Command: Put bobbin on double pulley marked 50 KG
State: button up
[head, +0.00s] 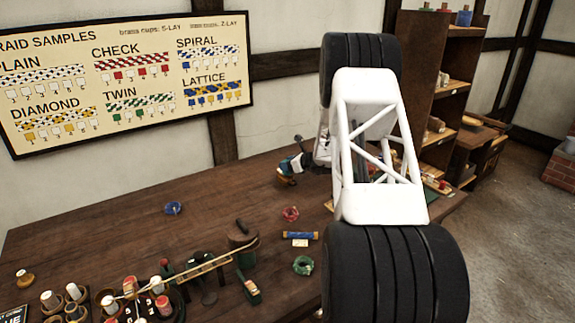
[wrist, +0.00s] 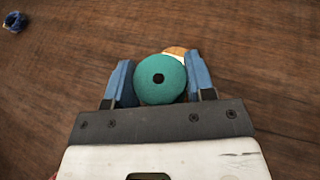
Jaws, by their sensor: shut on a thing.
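My gripper (wrist: 160,72) is shut on a round green-topped bobbin (wrist: 173,68) with a dark centre hole, between its blue fingers in the wrist view. A tan and white part shows just past the bobbin's far edge; I cannot tell if it belongs to the bobbin or is another thing below. In the head view my gripper (head: 292,168) is near the back of the wooden table, partly hidden by my arm, with an orange-tan part under it. No 50 KG marking is readable, so I cannot tell which thing is the double pulley.
The table (head: 130,215) holds a blue coil (head: 174,208), a red coil (head: 290,214), a green coil (head: 303,265) and a blue roll (head: 301,236). A rack of several bobbins (head: 150,300) crowds the front left. A braid sample board (head: 125,80) hangs behind. The back left is mostly clear.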

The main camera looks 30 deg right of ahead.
jog(key=shift+f, duration=0.1)
jog(key=o, duration=0.9)
jog(key=v, duration=1.2)
jog(key=shift+r, duration=0.2)
